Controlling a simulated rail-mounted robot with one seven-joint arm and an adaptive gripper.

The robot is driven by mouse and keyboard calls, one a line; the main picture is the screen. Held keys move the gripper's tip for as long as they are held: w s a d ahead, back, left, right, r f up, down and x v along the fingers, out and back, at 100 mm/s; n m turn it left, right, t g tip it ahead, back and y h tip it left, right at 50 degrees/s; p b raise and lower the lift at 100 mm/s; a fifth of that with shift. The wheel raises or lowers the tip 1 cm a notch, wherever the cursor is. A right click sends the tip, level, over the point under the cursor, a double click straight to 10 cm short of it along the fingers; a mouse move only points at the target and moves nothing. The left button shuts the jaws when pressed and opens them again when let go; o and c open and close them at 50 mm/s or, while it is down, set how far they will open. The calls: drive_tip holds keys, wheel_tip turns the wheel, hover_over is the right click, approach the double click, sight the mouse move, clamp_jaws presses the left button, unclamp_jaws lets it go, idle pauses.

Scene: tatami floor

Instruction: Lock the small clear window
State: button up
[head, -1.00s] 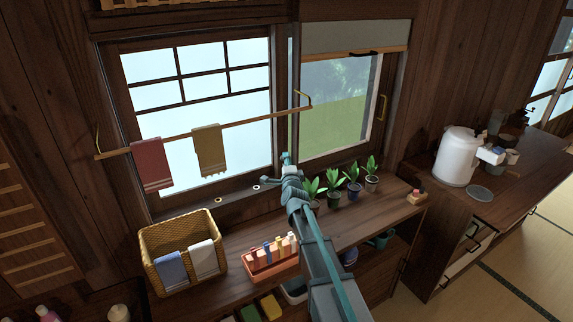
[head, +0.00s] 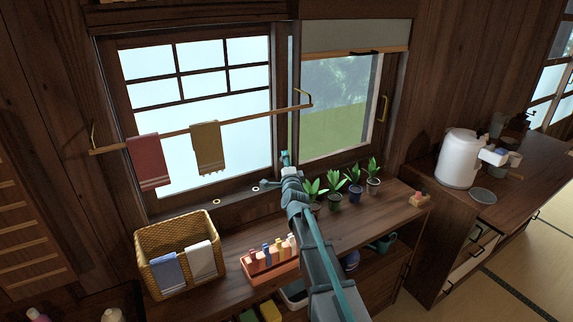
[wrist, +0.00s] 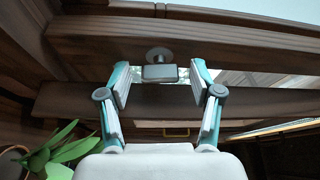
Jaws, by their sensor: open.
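The small clear window (head: 335,112) is the right pane in the head view, with greenery behind it and a rolled blind (head: 355,36) over its top. My gripper (head: 287,157) is at the lower part of the frame between the two panes. In the wrist view my gripper (wrist: 160,84) is open. A small grey latch (wrist: 160,72), a round disc with a flat rectangular tab, sits on the dark window frame between the fingertips. I see no clear contact between the fingers and the latch. The latch is hidden or too small to make out in the head view.
Potted plants (head: 355,192) stand on the shelf right of my arm; leaves (wrist: 55,150) show at lower left in the wrist view. A towel rail (head: 250,121) crosses the frosted left window. A basket (head: 152,246) and a bottle rack (head: 270,262) stand on the left.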

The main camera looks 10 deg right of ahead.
drive_tip(key=shift+s, duration=0.1)
drive_tip(key=s, duration=1.1)
drive_tip(key=shift+s+a+f, duration=0.3)
drive_tip(key=shift+s, duration=0.1)
